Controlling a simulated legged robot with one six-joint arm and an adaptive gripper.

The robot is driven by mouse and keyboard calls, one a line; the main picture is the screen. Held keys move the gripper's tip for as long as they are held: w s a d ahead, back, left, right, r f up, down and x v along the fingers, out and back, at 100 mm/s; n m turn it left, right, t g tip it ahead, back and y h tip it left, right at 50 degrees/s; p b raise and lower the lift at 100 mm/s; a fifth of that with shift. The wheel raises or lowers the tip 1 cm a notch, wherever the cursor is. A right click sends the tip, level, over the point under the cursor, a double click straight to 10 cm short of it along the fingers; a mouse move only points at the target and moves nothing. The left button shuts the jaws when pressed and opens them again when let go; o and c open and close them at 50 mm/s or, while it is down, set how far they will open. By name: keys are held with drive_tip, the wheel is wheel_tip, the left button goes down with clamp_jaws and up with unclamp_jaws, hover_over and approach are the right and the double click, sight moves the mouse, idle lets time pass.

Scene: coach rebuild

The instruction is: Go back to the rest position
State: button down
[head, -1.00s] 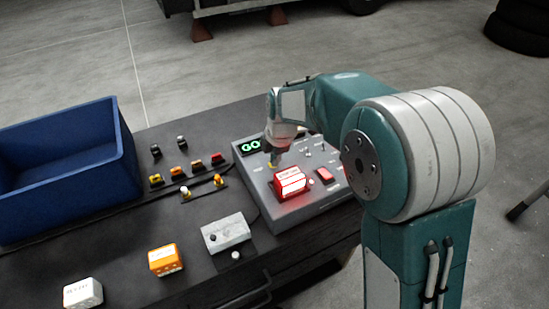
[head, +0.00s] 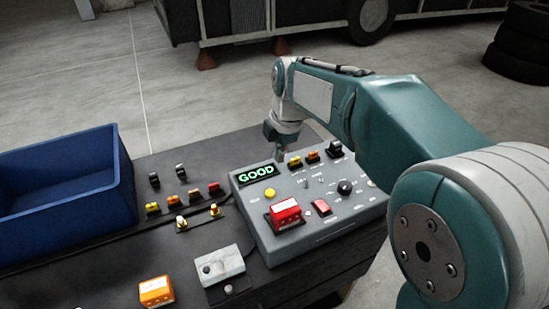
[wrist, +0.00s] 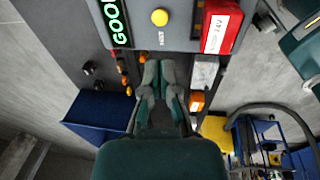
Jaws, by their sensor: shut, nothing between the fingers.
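My gripper (head: 281,156) is shut and empty, raised above the far edge of the grey test panel (head: 325,232). The wrist view shows its closed fingers (wrist: 160,78) pointing toward the panel, touching nothing that I can make out. The panel's display (head: 256,173) reads GOOD in green. A red block (head: 285,214) sits on the panel, beside a yellow button (head: 270,194). The button is uncovered and also shows in the wrist view (wrist: 159,17).
A blue bin (head: 62,190) stands at the left of the dark bench. Several small coloured parts (head: 180,203) lie between bin and panel. Stacked tyres (head: 518,45) stand on the floor behind.

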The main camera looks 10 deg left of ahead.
drive_tip(key=s+d+r+m+t, duration=0.1)
drive_tip(key=s+d+r+m, duration=0.1)
drive_tip(key=s+d+m, duration=0.35)
drive_tip(key=s+d+r+m+t, duration=0.2)
drive_tip(key=s+d+r+m, duration=0.1)
drive_tip(key=d+m, duration=0.5)
drive_tip(key=s+d+f+m+t+h, duration=0.1)
drive_tip(key=s+d+f+m, duration=0.3)
drive_tip(key=s+d+m, duration=0.7)
drive_tip(key=shift+s+m+t+h, duration=0.3)
drive_tip(key=shift+s+m+t, duration=0.15)
drive_tip(key=shift+s, duration=0.45)
